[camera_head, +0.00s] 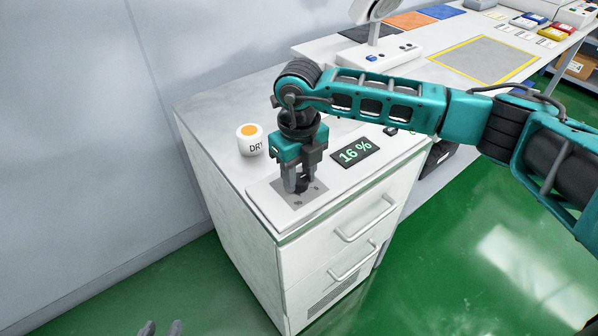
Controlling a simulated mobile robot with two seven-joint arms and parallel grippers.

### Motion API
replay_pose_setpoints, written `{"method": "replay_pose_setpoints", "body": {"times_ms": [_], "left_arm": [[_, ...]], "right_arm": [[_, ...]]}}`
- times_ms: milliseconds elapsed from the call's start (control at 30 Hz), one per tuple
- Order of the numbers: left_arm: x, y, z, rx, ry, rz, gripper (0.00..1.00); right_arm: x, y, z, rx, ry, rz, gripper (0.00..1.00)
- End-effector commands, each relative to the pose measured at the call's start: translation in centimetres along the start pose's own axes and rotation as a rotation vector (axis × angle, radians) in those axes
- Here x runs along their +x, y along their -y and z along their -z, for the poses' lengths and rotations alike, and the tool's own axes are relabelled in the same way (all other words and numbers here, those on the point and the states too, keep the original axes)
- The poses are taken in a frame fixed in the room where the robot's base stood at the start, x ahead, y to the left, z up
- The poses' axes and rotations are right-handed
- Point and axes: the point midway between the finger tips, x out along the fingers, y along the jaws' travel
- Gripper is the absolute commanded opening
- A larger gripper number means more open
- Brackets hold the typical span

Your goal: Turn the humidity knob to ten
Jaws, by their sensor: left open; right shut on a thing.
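My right gripper (298,184) points straight down at the grey square plate (318,190) on the white control panel at the cabinet's front. It is shut on the humidity knob, which its fingers hide almost wholly. A dark display (355,151) to the right of the gripper reads 16 % in green digits. My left gripper (161,328) shows only its grey fingertips at the bottom edge, apart and empty, low in front of the cabinet's left side and far from the panel.
A white round piece with an orange top (250,139), marked DRY, stands on the cabinet top (215,105) left of the gripper. Drawer handles (366,219) stick out in front. A long bench with coloured mats and a yellow-edged grey area (487,58) lies behind my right arm.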

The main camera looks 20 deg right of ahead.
Motion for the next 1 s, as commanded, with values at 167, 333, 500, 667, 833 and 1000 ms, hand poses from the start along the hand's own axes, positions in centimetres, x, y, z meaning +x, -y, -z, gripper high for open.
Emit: {"method": "replay_pose_setpoints", "body": {"times_ms": [167, 333, 500, 667, 833, 1000], "left_arm": [[0.0, 0.0, 0.0, 0.000, 0.000, 0.000, 0.43], [0.0, 0.0, 0.0, 0.000, 0.000, 0.000, 0.43], [0.0, 0.0, 0.0, 0.000, 0.000, 0.000, 0.43], [0.0, 0.0, 0.0, 0.000, 0.000, 0.000, 0.43], [0.0, 0.0, 0.0, 0.000, 0.000, 0.000, 0.43], [0.0, 0.0, 0.0, 0.000, 0.000, 0.000, 0.43]], "right_arm": [[-0.1, 0.0, 0.0, 0.000, 0.001, 0.001, 0.43], [-0.1, 0.0, 0.0, -0.001, 0.001, 0.000, 0.59], [0.0, 0.0, 0.0, -0.001, 0.000, 0.000, 0.64], [-0.3, 0.0, 0.0, -0.001, 0.001, 0.000, 0.64], [-2.4, 0.1, -0.1, -0.002, 0.005, 0.001, 0.64], [-6.2, 0.1, -0.1, -0.001, 0.006, 0.001, 0.64]]}}
